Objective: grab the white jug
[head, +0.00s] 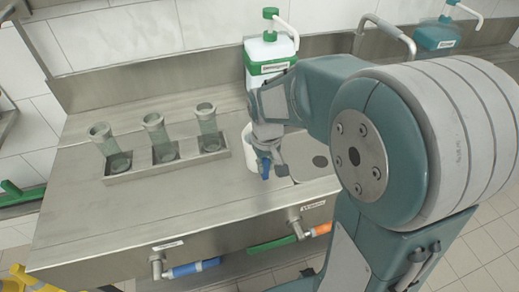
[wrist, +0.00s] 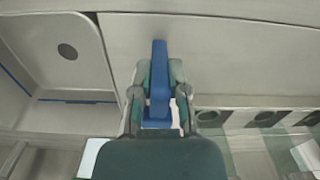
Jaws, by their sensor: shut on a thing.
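The white jug (head: 248,153) stands at the sink end of the steel counter in the head view, partly hidden behind my gripper. My gripper (head: 267,166) is at the jug's near side, pointing down. In the wrist view my gripper (wrist: 159,95) is shut on a blue upright bar (wrist: 159,70), which looks like the jug's handle. I cannot tell whether the jug's base touches the counter.
A rack (head: 168,163) with three tilted glass tubes stands left of the jug. A white pump bottle with a green label (head: 268,62) stands behind it. A sink basin (head: 312,163) lies to the right. The counter's front left (head: 120,225) is clear.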

